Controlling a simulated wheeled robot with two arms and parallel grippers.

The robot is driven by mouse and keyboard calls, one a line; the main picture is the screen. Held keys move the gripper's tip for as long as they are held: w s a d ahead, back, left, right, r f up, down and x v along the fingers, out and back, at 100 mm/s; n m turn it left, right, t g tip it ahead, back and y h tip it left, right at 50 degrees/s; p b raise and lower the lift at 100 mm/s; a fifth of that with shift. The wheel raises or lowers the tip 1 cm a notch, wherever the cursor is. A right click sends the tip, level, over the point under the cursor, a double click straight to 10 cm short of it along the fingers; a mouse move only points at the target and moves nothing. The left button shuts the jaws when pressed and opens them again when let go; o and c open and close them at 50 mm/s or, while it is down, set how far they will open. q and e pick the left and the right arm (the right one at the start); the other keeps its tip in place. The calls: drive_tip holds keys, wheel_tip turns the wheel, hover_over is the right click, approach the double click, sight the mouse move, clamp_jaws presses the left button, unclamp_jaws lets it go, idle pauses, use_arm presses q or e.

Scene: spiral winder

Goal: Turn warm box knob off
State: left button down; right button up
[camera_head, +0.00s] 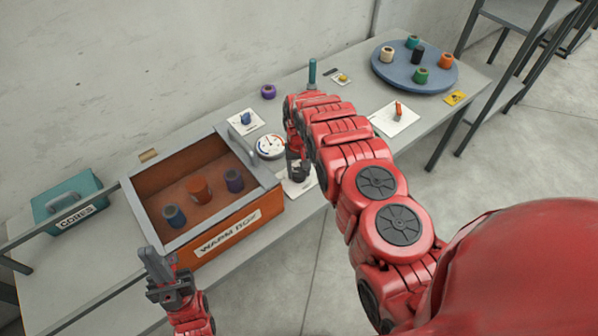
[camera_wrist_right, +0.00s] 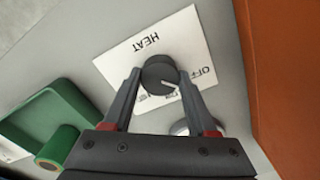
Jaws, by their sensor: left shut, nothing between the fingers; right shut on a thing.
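The dark round heat knob (camera_wrist_right: 158,70) sits on a white plate (camera_wrist_right: 112,62) marked HEAT and OFF in the right wrist view. A white line on the knob points to the lower right, below the OFF mark. My right gripper (camera_wrist_right: 160,82) is shut on the knob, one finger on each side. In the head view my right gripper (camera_head: 297,170) is at the plate beside the warm box, and my own arm partly covers it. The orange warm box (camera_head: 215,244) stands open-topped on the table. My left gripper (camera_head: 155,265) is shut and empty at the box's front left.
Several coloured cores (camera_head: 198,190) lie in the box. A round gauge (camera_head: 270,146) is beside it. A teal CORES case (camera_head: 70,196) is at the left. A blue turntable (camera_head: 400,76) with cores stands at the far right. A green tray (camera_wrist_right: 70,110) shows near my right gripper.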

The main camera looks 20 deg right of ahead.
drive_tip(key=shift+n+b, duration=0.65)
drive_tip(key=shift+n, duration=0.95)
drive_tip(key=o, duration=1.4)
drive_tip(key=shift+c, duration=0.2)
